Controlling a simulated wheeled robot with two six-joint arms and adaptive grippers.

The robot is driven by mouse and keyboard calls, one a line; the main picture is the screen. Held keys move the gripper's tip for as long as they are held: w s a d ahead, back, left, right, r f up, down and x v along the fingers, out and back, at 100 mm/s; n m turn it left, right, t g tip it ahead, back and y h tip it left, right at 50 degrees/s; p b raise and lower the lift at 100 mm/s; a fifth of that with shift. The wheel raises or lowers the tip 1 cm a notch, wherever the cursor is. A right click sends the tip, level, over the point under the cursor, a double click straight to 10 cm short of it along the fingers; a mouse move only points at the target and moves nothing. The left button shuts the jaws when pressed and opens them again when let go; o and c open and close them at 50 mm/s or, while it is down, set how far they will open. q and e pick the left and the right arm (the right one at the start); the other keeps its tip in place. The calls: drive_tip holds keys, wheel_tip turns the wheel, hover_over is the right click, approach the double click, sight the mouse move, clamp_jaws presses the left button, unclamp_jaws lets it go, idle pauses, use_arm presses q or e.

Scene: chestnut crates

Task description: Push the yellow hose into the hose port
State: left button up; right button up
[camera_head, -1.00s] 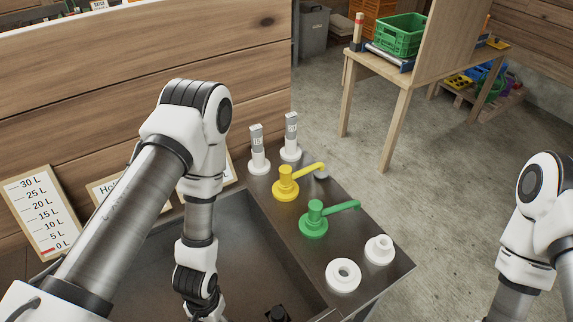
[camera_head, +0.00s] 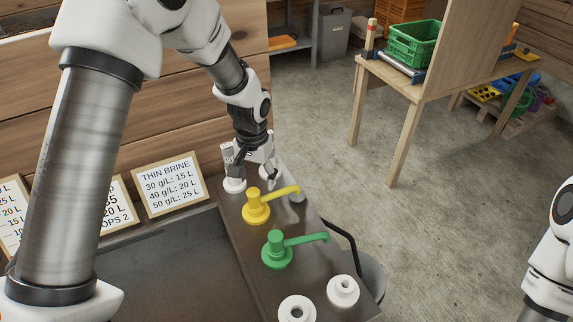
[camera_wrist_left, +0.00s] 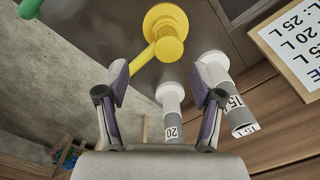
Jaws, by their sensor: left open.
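No yellow hose can be made out. A yellow tap-like fitting (camera_head: 256,208) with a long spout stands on the metal ledge; it also shows in the left wrist view (camera_wrist_left: 165,30). Two white round fittings with central holes (camera_head: 297,310) (camera_head: 343,290) sit at the ledge's near end; I cannot tell whether either is the hose port. My left gripper (camera_head: 257,172) is open at the ledge's far end. In the left wrist view its fingers (camera_wrist_left: 160,74) are spread either side of a white-based post labelled 20 (camera_wrist_left: 170,98), with no visible grip. My right gripper is out of view.
A post labelled 15 (camera_wrist_left: 216,72) stands close beside one left finger. A green tap (camera_head: 277,250) is nearer on the ledge. A dark basin (camera_head: 150,275) lies left. A bucket (camera_head: 370,272) with a black handle is right of the ledge. A wooden table (camera_head: 385,80) stands farther back.

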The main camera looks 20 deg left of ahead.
sight(253, 193)
use_arm(q)
drive_tip(key=shift+w+d+f, duration=0.15)
drive_tip(key=shift+w+f, duration=0.1)
drive_tip(key=shift+w, duration=0.05)
drive_tip(key=s+a+f, duration=0.2)
drive_tip(key=f, duration=0.1)
drive_tip(key=shift+s+f+p, duration=0.15)
drive_tip(key=shift+s+p, duration=0.15)
drive_tip(key=shift+p, duration=0.05)
drive_tip(key=f, duration=0.1)
drive_tip(key=w+f, duration=0.1)
drive_tip(key=d+f, duration=0.1)
drive_tip(key=shift+w+f, duration=0.2)
drive_tip(key=shift+f, duration=0.25)
drive_tip(key=shift+s+a, duration=0.25)
drive_tip(key=shift+s, duration=0.1)
drive_tip(key=shift+c, duration=0.4)
drive_tip(key=c, duration=0.5)
drive_tip(key=shift+w+d, duration=0.1)
clamp_jaws()
drive_tip(key=shift+c, duration=2.1)
unclamp_jaws()
clamp_jaws()
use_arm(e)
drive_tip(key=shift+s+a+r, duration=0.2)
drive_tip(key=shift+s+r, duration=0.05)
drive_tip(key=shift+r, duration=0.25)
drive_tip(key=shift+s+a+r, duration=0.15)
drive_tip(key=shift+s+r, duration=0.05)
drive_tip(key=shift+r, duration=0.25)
